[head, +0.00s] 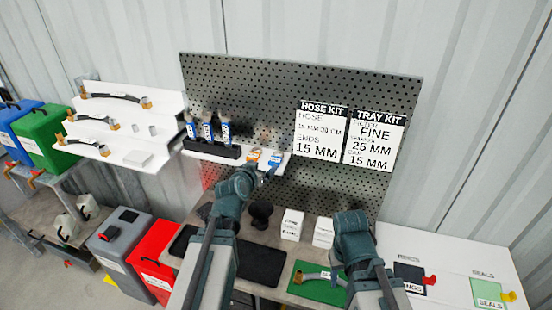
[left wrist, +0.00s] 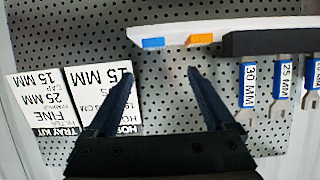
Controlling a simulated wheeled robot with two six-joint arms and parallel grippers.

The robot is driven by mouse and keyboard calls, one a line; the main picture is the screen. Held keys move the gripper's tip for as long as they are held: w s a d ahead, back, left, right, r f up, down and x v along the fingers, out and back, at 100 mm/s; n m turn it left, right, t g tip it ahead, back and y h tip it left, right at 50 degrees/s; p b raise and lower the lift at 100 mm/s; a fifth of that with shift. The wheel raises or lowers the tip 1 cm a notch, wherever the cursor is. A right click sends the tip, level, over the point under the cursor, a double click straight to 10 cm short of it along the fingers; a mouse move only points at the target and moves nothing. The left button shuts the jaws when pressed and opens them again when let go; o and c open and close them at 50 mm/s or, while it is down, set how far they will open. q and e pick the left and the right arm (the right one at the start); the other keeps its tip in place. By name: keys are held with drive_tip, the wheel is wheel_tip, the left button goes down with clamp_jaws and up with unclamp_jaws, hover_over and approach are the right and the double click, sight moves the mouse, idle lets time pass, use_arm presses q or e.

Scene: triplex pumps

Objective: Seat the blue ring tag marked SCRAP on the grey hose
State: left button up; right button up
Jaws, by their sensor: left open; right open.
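The blue ring tag (head: 276,158) sits at the right end of the small white shelf on the pegboard, next to an orange tag (head: 253,155). The blue tag (left wrist: 153,43) also shows in the left wrist view; its lettering is too small to read. My left gripper (left wrist: 160,75) is open and empty, with the blue tag beyond its fingertips. In the head view my left gripper (head: 264,173) is just in front of the tags. A grey hose (head: 318,276) with a brass end lies on the green mat. My right gripper (head: 338,273) is at the hose's right part, mostly hidden by my arm.
Blue-handled tools (head: 207,131) stand in a dark rack (head: 212,148) left of the tags. Two white boxes (head: 292,224) and a black round object (head: 261,212) stand on the bench. Dark hoses (head: 115,97) lie on the white shelves at left. Signs (head: 320,132) hang at right.

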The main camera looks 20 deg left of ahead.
use_arm(q)
drive_tip(key=b, duration=0.2)
approach(276, 157)
drive_tip(key=w, duration=0.2)
drive_tip(key=shift+f+b+x, duration=0.2)
drive_tip(key=shift+b+x, duration=0.45)
drive_tip(key=shift+x, duration=0.95)
drive_tip(key=shift+f+b+x, duration=0.2)
drive_tip(key=shift+b+x, duration=0.45)
drive_tip(key=shift+x, duration=1)
drive_tip(key=shift+s+d+r, duration=0.1)
drive_tip(key=shift+s, duration=0.2)
drive_tip(key=shift+c, duration=1)
clamp_jaws()
